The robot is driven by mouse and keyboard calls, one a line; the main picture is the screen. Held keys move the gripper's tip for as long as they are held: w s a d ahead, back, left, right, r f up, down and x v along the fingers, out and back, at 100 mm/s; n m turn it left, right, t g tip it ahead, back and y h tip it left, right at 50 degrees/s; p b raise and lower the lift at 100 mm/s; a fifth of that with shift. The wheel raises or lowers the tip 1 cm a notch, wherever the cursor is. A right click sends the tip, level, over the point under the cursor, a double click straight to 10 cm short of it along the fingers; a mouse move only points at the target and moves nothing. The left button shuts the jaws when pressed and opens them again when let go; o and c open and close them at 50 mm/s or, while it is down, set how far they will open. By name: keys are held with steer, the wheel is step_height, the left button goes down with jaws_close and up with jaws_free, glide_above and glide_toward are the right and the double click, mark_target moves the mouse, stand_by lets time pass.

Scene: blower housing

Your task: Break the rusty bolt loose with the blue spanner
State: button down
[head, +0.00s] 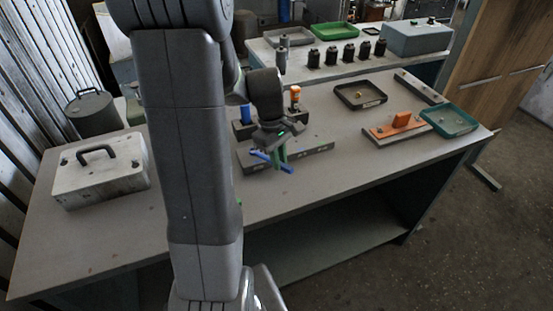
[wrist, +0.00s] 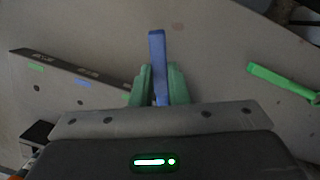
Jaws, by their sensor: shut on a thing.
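My gripper (head: 278,156) is shut on the blue spanner (head: 284,166), above the workbench beside a dark rack strip. In the wrist view the blue spanner (wrist: 157,50) stands out between the green fingertips (wrist: 158,88), its lower part hidden by them. I cannot pick out the rusty bolt in either view. An orange block (head: 402,120) sits on a plate (head: 383,134) at the right of the bench. A green spanner (wrist: 282,82) lies apart at the right of the wrist view.
The dark rack strip (head: 312,156) lies under and right of my gripper. A case with a handle (head: 98,172) stands left. A dark tray (head: 360,96) and a green tray (head: 449,121) stand right. The bench front is largely clear.

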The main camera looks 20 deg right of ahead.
steer(key=shift+r, duration=0.2)
steer(key=shift+r+p, duration=3.45)
steer(key=shift+r, duration=0.45)
steer(key=shift+f, duration=0.1)
